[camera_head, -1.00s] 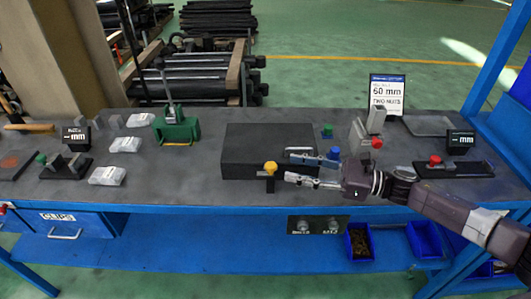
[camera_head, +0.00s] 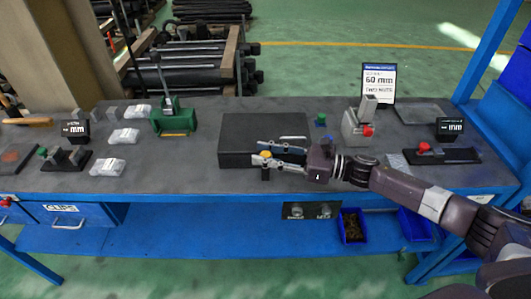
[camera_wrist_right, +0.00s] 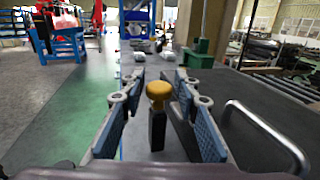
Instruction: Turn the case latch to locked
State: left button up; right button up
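The black case (camera_head: 235,155) lies on the workbench, near its front edge. Its latch is a yellow knob (camera_head: 266,155) on a dark stem at the case's front; it also shows in the right wrist view (camera_wrist_right: 159,91), with the dark stem (camera_wrist_right: 157,131) upright below. My right gripper (camera_head: 259,153) reaches in from the right with its fingers open, one on each side of the knob. In the right wrist view my right gripper (camera_wrist_right: 159,84) shows gaps between both fingers and the knob. My left gripper is not in view.
A metal handle (camera_wrist_right: 265,130) shows on the right in the wrist view. A green fixture (camera_head: 174,120) stands left of the case. A grey block stand with a red knob (camera_head: 356,129) and a 60 mm sign (camera_head: 379,82) stand to the right.

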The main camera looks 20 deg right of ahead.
grip_shut()
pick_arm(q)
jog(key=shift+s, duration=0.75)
pick_arm(e)
jog(key=shift+m+t, duration=0.3)
jog(key=shift+t, duration=0.1)
jog(key=m+t+h, duration=0.3)
jog(key=shift+s+t+h, duration=0.1)
jog(key=shift+t+h, duration=0.3)
jog(key=m+t+h, duration=0.2)
jog(key=m+h, duration=0.1)
jog(key=h, duration=0.1)
jog(key=m+t+h, duration=0.1)
jog(key=m+h, duration=0.1)
jog(key=h, duration=0.1)
jog(key=shift+r+m+t+h, duration=0.15)
jog(key=shift+m+t+h, duration=0.25)
jog(key=m+h, duration=0.2)
jog(key=h, duration=0.1)
jog(key=m+h, duration=0.2)
jog(key=h, duration=0.2)
jog(key=shift+b, duration=0.35)
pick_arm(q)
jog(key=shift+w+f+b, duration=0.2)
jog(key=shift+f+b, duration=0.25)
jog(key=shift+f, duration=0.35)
pick_arm(e)
jog(key=shift+m+g+h, duration=0.9)
jog(key=shift+m+h, duration=1.2)
jog(key=shift+h, duration=0.7)
